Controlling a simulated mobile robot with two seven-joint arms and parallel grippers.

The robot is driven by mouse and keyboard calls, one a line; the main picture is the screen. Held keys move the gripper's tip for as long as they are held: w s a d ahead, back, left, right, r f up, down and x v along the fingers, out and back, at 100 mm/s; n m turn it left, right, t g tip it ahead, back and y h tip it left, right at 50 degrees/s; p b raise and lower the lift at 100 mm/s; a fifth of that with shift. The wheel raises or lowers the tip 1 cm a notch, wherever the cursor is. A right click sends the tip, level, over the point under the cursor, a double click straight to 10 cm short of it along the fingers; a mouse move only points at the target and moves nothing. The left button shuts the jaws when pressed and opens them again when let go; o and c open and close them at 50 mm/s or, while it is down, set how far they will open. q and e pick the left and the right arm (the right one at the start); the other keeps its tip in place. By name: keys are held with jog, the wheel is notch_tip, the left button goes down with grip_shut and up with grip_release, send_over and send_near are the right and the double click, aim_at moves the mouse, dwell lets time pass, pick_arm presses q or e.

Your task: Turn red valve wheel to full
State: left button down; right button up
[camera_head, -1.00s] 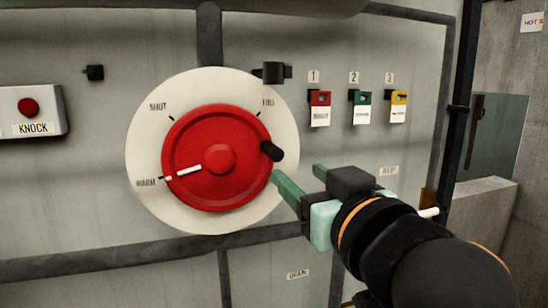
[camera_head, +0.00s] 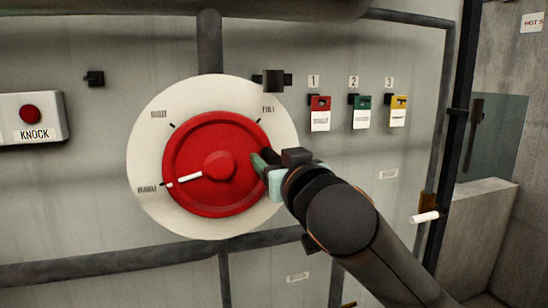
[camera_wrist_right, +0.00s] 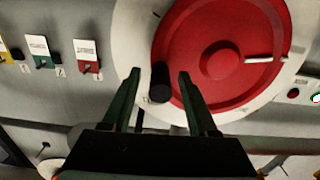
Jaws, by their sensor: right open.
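The red valve wheel (camera_head: 208,140) sits on a round white dial plate (camera_head: 145,125) marked SHUT, FULL and WARM. Its white pointer line points lower left, at the WARM mark. My right gripper (camera_head: 262,160) is at the wheel's right edge, fingers toward the panel. In the right wrist view, my right gripper (camera_wrist_right: 158,95) is open, with the wheel's black handle knob (camera_wrist_right: 160,82) between or just ahead of its fingertips. The fingers appear apart from the knob. In the head view the gripper hides the knob. My left gripper is not in view.
A red KNOCK button (camera_head: 30,114) is at the left. Red (camera_head: 320,103), green (camera_head: 361,102) and yellow (camera_head: 398,102) tagged switches are right of the dial. A black block (camera_head: 274,80) juts out above the dial's upper right. Pipes cross the panel below. A white-ended handle (camera_head: 425,217) is at the right.

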jog(key=shift+c, duration=0.2)
grip_shut()
dwell(0.3)
dwell(0.9)
